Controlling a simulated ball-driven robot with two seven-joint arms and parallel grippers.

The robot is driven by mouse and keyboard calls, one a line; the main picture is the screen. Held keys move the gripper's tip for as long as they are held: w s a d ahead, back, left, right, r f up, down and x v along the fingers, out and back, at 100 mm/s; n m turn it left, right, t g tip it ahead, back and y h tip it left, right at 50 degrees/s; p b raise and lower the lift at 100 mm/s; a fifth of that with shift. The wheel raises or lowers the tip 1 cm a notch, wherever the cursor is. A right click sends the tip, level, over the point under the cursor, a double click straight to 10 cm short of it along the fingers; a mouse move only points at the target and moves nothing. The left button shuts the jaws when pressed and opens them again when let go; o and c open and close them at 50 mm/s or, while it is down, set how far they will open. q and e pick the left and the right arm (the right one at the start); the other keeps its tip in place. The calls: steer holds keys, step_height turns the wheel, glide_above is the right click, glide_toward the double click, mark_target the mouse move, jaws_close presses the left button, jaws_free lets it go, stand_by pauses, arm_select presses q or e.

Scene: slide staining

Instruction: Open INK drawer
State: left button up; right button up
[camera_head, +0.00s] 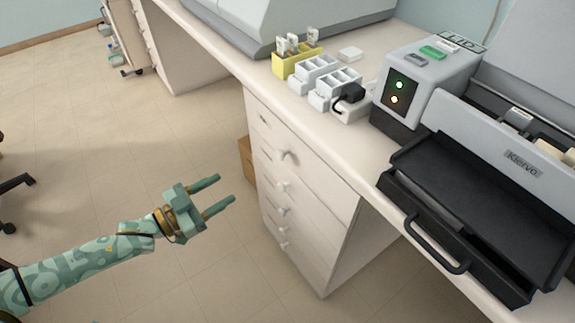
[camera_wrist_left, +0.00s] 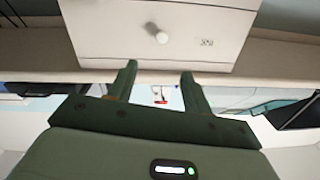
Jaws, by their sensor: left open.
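The white drawer cabinet (camera_head: 310,205) stands under the bench in the middle of the head view, with several drawers stacked and a pale round knob on each. The top drawer's knob (camera_head: 286,154) is the largest in view. All these drawers look closed. In the left wrist view, a white drawer front (camera_wrist_left: 110,30) fills the top, with a round knob (camera_wrist_left: 160,36) and a small dark label (camera_wrist_left: 207,43) that looks upside down, perhaps INK. My left gripper (camera_head: 225,188) is open and empty, left of the cabinet, fingers towards it. The knob lies beyond its fingertips (camera_wrist_left: 158,80), apart from them.
On the bench (camera_head: 222,52) stand a yellow rack (camera_head: 291,66), white racks (camera_head: 335,88) and a grey device with lights (camera_head: 425,85). A black tray with a handle (camera_head: 436,248) juts out at right. A brown box (camera_head: 247,160) sits behind the cabinet.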

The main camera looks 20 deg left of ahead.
mark_target(277, 157)
arm_select(q)
steer(key=b+x, duration=0.2)
steer(key=x, duration=0.6)
steer(key=b+x, duration=0.3)
steer(key=x, duration=0.5)
steer(key=shift+w+f, duration=0.2)
arm_select(e)
steer(key=shift+n+g+h, duration=0.3)
steer(key=shift+n, duration=0.1)
steer(key=f, duration=0.1)
steer(key=d+f, duration=0.1)
steer(key=f, duration=0.1)
steer(key=d+f, duration=0.1)
steer(key=shift+w+f, duration=0.15)
steer(key=shift+w, duration=0.1)
arm_select(q)
jaws_close()
steer(key=shift+s+a, duration=0.1)
